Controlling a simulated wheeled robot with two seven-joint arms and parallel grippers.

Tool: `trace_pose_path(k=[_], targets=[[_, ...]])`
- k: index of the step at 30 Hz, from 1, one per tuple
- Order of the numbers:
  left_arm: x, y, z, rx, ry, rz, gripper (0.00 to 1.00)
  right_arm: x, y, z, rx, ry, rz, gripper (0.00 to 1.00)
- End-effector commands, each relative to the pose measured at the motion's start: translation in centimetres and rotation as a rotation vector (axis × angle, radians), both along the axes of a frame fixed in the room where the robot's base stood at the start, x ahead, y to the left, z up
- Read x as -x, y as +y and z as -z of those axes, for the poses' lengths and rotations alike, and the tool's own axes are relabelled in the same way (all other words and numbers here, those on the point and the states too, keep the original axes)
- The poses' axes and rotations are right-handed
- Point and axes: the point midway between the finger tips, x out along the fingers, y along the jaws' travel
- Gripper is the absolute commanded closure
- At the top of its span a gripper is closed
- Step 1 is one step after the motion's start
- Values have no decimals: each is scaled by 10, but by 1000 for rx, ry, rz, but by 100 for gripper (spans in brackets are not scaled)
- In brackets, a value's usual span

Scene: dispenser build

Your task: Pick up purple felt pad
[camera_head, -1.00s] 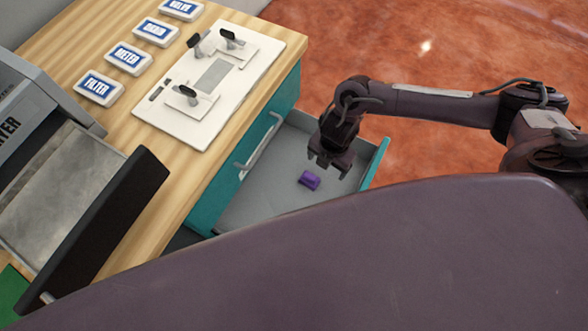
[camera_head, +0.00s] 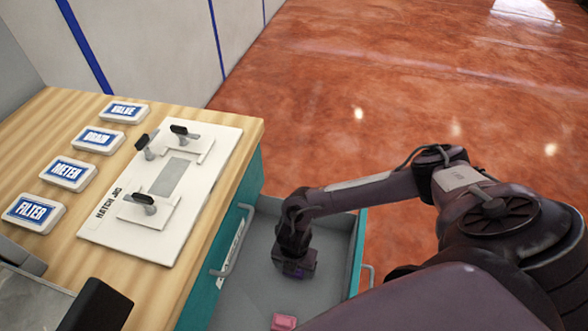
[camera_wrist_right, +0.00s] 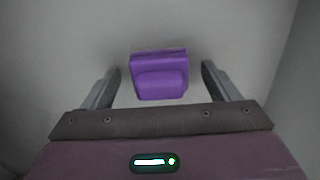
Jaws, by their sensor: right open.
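The purple felt pad (camera_wrist_right: 160,76) lies on the grey floor of the open drawer, seen in the right wrist view. My right gripper (camera_wrist_right: 160,68) is open, with one finger on each side of the pad and gaps between. In the head view the gripper (camera_head: 294,266) reaches down into the drawer and hides most of the pad.
The teal drawer (camera_head: 357,245) has walls around the gripper. A pink block (camera_head: 284,321) lies nearer in it. The wooden counter (camera_head: 200,107) beside it carries a white hatch jig board (camera_head: 225,135) and labelled blocks, including FILTER (camera_head: 33,212).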

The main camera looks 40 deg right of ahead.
Motion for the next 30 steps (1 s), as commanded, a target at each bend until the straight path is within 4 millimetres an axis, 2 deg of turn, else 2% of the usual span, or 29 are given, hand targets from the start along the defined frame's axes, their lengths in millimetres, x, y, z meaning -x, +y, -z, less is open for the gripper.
trace_pose_path(k=[8,19,26,30], targets=[[0,-1,-1,1,1,1,64,0,0,2,-1,1,-1,19],[0,-1,-1,0,1,2,64,0,0,2,0,0,-1,66],[0,-1,-1,0,1,2,64,0,0,1,0,0,-1,67],[0,0,-3,0,-2,2,64,-1,0,-6,-1,-1,1,67]])
